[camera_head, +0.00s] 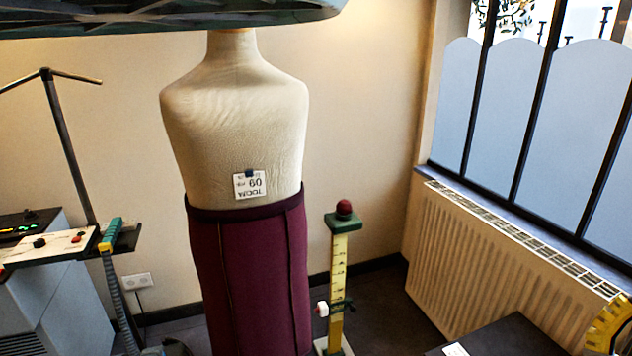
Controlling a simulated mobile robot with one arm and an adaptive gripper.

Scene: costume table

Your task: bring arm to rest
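No part of my arm or my gripper can be made out in the head view, so whether it is open, shut or holding anything is not shown. A dress form (240,120) stands upright near the middle, wearing a dark maroon skirt (250,270). A white tag (250,185) reading "60 WOOL" is on its front at the waist.
A yellow measuring stand (337,280) is right of the form. A radiator (500,270) runs under the window. A dark surface (510,338) is at lower right. A control panel (50,247) and a green-handled hose tool (110,235) are at left. A large dark shape (170,14) overhangs the top.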

